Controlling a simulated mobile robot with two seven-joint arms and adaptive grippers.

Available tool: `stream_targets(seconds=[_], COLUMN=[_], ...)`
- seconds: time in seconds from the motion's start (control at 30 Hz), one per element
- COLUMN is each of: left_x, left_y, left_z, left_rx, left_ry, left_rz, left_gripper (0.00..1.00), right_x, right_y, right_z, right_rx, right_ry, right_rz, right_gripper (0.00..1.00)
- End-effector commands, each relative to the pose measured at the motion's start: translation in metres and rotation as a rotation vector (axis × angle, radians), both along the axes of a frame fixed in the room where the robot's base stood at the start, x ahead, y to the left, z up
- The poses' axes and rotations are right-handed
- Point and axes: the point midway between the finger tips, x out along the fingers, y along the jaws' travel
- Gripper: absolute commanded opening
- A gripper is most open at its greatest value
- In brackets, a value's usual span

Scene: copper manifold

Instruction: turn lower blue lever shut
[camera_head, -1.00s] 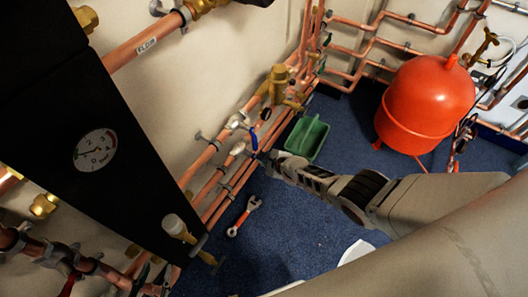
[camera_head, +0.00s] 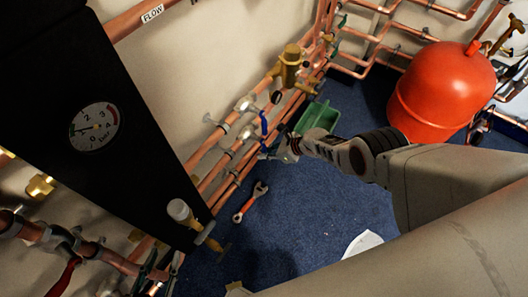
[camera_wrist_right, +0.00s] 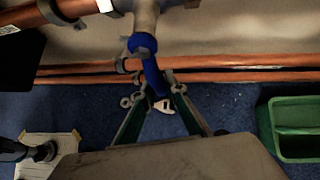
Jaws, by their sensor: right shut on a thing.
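In the right wrist view a blue lever (camera_wrist_right: 152,72) hangs from a grey valve body (camera_wrist_right: 145,17) on a copper pipe, and its lower end lies between the fingers of my right gripper (camera_wrist_right: 155,103). The fingers are closed in on it. In the head view my right gripper (camera_head: 283,150) is beside the pipes at the left wall and covers most of the lever it holds. Another blue lever (camera_head: 263,122) shows just above it, pointing along the wall from the upper valve (camera_head: 245,104). My left gripper is not in view.
A green tray (camera_head: 318,117) lies on the floor beyond the gripper. A wrench (camera_head: 250,202) lies on the blue floor near the pipes. A red tank (camera_head: 440,90) stands at the right. A black panel with a gauge (camera_head: 95,127) fills the left. The middle floor is clear.

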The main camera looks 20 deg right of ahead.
Motion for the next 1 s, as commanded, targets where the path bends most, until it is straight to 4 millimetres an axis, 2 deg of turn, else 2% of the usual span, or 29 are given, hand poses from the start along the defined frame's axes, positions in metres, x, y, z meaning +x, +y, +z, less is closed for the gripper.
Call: stream_targets(seconds=[0.2, 0.5, 0.53, 0.57, 1.0], left_x=[0.0063, 0.0039, 0.0034, 0.0032, 0.0011], left_y=[-0.0028, -0.0016, -0.0015, -0.0013, -0.0003], left_z=[0.008, 0.0045, 0.004, 0.0036, 0.001], left_rx=[-0.012, -0.009, -0.008, -0.008, -0.005], left_ry=[-0.02, -0.012, -0.011, -0.01, -0.003], left_rz=[0.001, 0.003, 0.003, 0.004, 0.004], left_gripper=[0.3, 0.3, 0.3, 0.3, 0.3], right_x=[-0.0014, -0.0027, -0.0029, -0.003, -0.0016], right_y=[0.0053, 0.0075, 0.0078, 0.0078, 0.0032], right_z=[0.0007, 0.0006, 0.0006, 0.0006, 0.0003], right_rx=[0.025, 0.027, 0.028, 0.027, 0.019], right_ry=[0.016, 0.018, 0.018, 0.018, 0.014], right_rz=[0.001, 0.004, 0.005, 0.006, 0.002], right_gripper=[0.0, 0.0, 0.2, 0.28, 0.3])
